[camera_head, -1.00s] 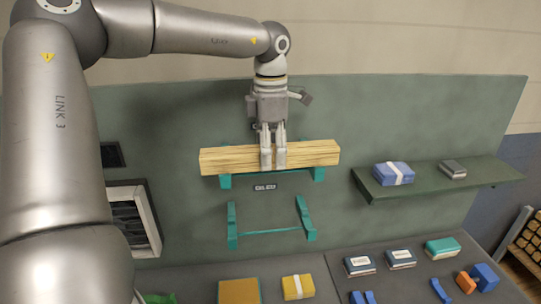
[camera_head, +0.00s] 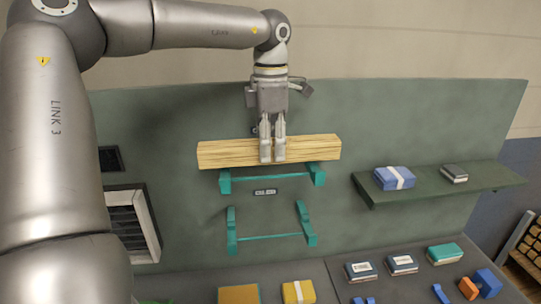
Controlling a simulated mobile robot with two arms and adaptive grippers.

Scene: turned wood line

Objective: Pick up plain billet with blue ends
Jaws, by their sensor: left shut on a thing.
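A long plain wooden billet (camera_head: 225,153) hangs level in front of the green back panel. My left gripper (camera_head: 272,157) comes down from above and is shut on the billet near its middle. The billet is just above the upper teal rack (camera_head: 273,177), with a narrow gap showing over the rack's arms. No blue shows on the billet; its end faces are hard to see from here. My right gripper is not in view.
A lower teal rack (camera_head: 270,237) is empty. A shelf (camera_head: 440,187) at right holds a blue wrapped pack (camera_head: 394,178) and a dark box (camera_head: 454,174). Several books and blue and orange pieces lie on the bench (camera_head: 385,283) below. A framed vent (camera_head: 132,222) is at left.

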